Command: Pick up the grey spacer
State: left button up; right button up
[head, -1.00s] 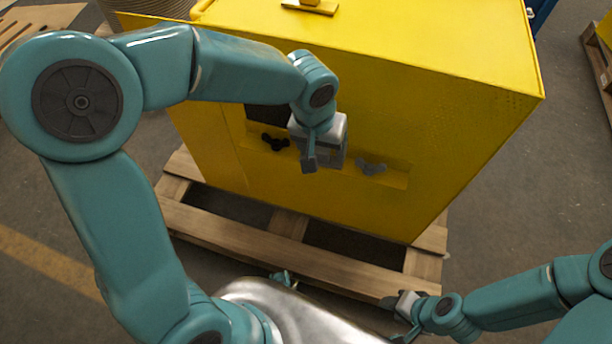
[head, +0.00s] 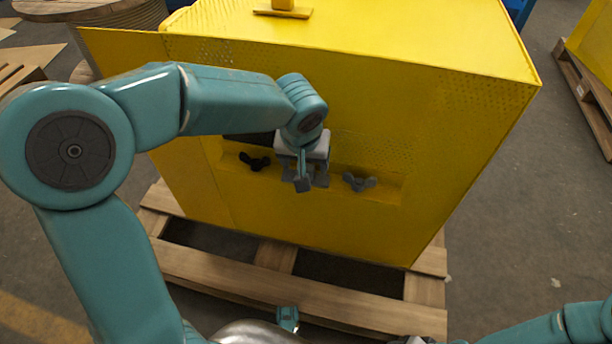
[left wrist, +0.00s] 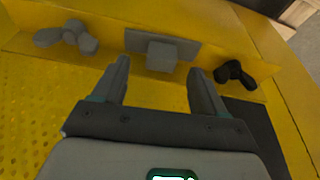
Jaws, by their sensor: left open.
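A grey block with a flat plate (left wrist: 159,54), which looks like the grey spacer, sits in the middle of a yellow ledge in the left wrist view. In the head view its plate (head: 321,178) shows partly behind my left gripper (head: 303,184). My left gripper also shows in the left wrist view (left wrist: 158,70). It is open and empty, with its fingers pointing at the block and one finger toward each side of it. The fingertips look just short of the block.
A black three-lobed knob (head: 255,161) and a grey three-lobed knob (head: 358,182) lie on either side of the block. The ledge (head: 385,193) is set in a large yellow housing (head: 440,130) on a wooden pallet (head: 300,298). The knobs stand near my left fingers.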

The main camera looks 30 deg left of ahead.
aim_at(306, 168)
pick_arm(q)
jog(key=b+x, duration=0.1)
jog(key=x, duration=0.4)
jog(key=shift+b, duration=0.4)
jog(key=shift+r, duration=0.15)
jog(key=c, duration=1.1)
jog(key=shift+c, duration=0.2)
jog(key=shift+r, duration=0.1)
